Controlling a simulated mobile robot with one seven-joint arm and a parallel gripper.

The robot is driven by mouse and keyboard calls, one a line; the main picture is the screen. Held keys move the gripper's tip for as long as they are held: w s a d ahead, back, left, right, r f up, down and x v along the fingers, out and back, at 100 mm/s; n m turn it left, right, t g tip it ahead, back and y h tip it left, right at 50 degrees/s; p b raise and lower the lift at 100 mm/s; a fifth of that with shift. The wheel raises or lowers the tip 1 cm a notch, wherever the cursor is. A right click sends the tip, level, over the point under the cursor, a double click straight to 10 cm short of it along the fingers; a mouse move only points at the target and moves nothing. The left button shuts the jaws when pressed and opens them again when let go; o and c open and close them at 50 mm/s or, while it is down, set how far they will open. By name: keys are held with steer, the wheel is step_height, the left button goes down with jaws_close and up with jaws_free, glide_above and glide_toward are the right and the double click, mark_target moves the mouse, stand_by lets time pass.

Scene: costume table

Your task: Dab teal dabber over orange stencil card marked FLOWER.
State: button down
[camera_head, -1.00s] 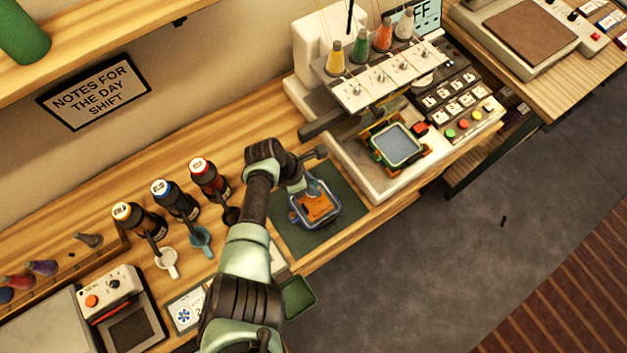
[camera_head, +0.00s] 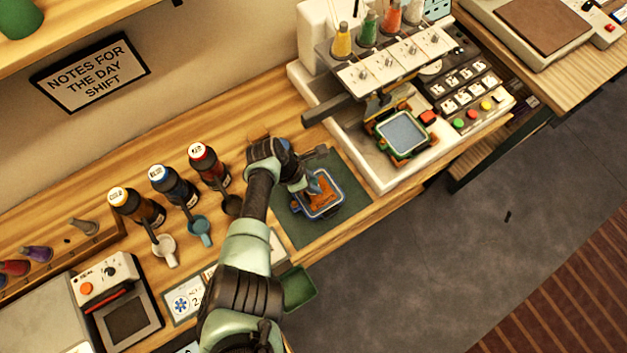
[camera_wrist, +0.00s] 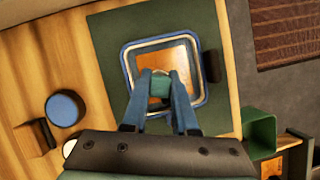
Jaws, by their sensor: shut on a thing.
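My gripper (camera_wrist: 160,100) is shut on the small teal dabber (camera_wrist: 159,84), which shows between the blue fingertips in the wrist view. The dabber is over the orange stencil card (camera_wrist: 170,56), near its lower edge in that view; I cannot tell whether it touches. The card lies inside a blue-rimmed frame (camera_wrist: 196,52) on a dark green mat (camera_wrist: 108,60). In the head view my gripper (camera_head: 308,186) hides part of the card (camera_head: 324,194) and frame (camera_head: 342,200). The card's lettering cannot be read.
Ink bottles (camera_head: 137,207) and small cups (camera_head: 199,232) stand left of my arm. An embroidery machine (camera_head: 385,95) stands right of the mat. A green bin (camera_head: 298,288) hangs at the table's front edge. A small press (camera_head: 118,298) is at the lower left.

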steer(key=shift+f+b, duration=0.45)
steer(key=shift+f, duration=0.15)
stand_by(1.4)
steer(key=shift+s, duration=0.1)
step_height(320, 180, up, 7)
steer(key=p, duration=0.7)
steer(key=shift+r, duration=0.1)
steer(key=shift+f, duration=0.2)
steer(key=shift+s+d+f+b, duration=0.15)
steer(key=shift+f+b, duration=0.5)
steer(key=shift+f, duration=0.3)
steer(key=shift+s+d+f+b, duration=0.2)
steer(key=shift+f+b, duration=0.4)
steer(key=shift+f, duration=0.3)
steer(key=shift+s+d+f+b, duration=0.1)
steer(key=shift+s+f+b, duration=0.05)
steer(key=shift+f+b, duration=0.65)
steer(key=shift+s+f+b, duration=0.1)
steer(key=shift+f+b, duration=0.2)
steer(key=shift+f, duration=0.45)
steer(key=shift+r, duration=0.15)
step_height(320, 180, up, 7)
steer(key=p, duration=0.7)
